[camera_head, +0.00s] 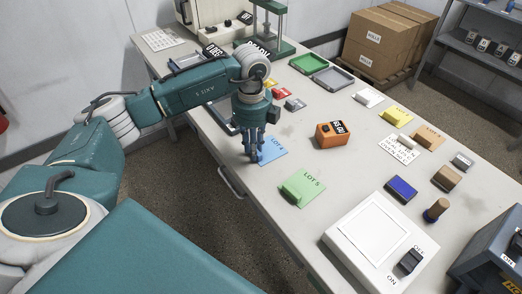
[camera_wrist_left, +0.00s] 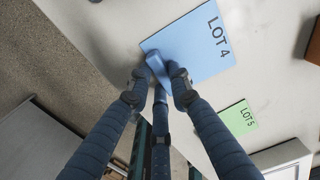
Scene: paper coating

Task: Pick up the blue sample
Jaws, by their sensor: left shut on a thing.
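The blue sample (camera_wrist_left: 157,68) is a small blue block at the edge of a light blue card (camera_wrist_left: 208,45) marked LOT 4. My left gripper (camera_wrist_left: 158,80) is shut on it, with a finger on each side, low over the card. In the head view the left gripper (camera_head: 252,155) points down at the left edge of the blue card (camera_head: 272,149) and hides the sample. I cannot tell whether the sample still touches the card. My right gripper does not show.
A green card (camera_head: 311,190) marked LOT 5 with a green block lies nearer me. An orange device (camera_head: 333,134) stands to the right. A white switch box (camera_head: 370,231) is at the front right. Small colored blocks (camera_head: 280,93) lie behind the gripper. The table's edge is close at left.

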